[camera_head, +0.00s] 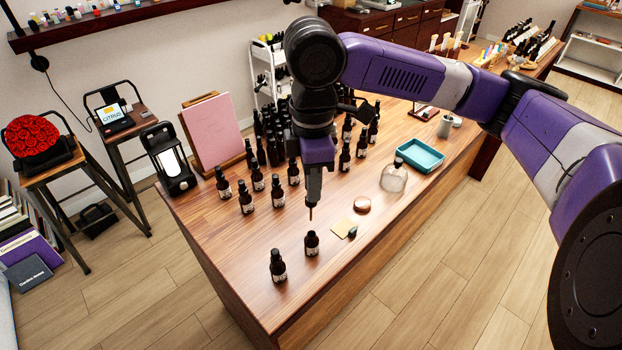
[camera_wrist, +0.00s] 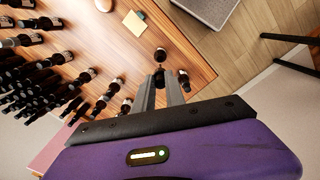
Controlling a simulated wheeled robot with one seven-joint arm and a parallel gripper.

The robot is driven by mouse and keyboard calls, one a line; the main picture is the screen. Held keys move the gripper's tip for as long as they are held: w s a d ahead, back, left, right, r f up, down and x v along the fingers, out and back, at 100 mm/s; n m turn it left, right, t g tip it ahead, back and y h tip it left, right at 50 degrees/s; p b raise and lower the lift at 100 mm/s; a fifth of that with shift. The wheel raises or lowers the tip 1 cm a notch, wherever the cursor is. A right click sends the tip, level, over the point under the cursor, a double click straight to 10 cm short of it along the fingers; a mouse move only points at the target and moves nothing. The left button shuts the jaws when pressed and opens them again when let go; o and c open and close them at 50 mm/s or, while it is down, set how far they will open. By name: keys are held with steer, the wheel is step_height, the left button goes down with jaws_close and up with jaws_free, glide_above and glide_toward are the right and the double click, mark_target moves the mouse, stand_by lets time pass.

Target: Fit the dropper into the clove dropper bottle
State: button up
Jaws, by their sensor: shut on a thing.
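My gripper (camera_head: 313,196) points down over the front part of the wooden table and is shut on the dropper (camera_head: 310,213). Only the dropper's thin brownish tip shows below the fingers. The tip is a little above the open dark bottle (camera_head: 311,243), which stands upright with a pale label too small to read, and the two are apart. In the wrist view the open bottle (camera_wrist: 160,55) appears just beyond the fingertips (camera_wrist: 161,88). A capped dark bottle (camera_head: 278,266) stands to its left and nearer; it also shows in the wrist view (camera_wrist: 183,77).
A clear glass bottle (camera_head: 393,180) and a teal tray (camera_head: 420,156) stand farther back. Several dark bottles (camera_head: 247,198) crowd the left and back.

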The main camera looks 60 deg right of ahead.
steer(key=shift+f+b, duration=1.3)
steer(key=shift+f, duration=0.6)
steer(key=shift+f, duration=0.15)
steer(key=shift+f+b, duration=0.4)
steer(key=shift+f, duration=0.3)
steer(key=shift+f+b, duration=1.1)
steer(key=shift+f, duration=0.4)
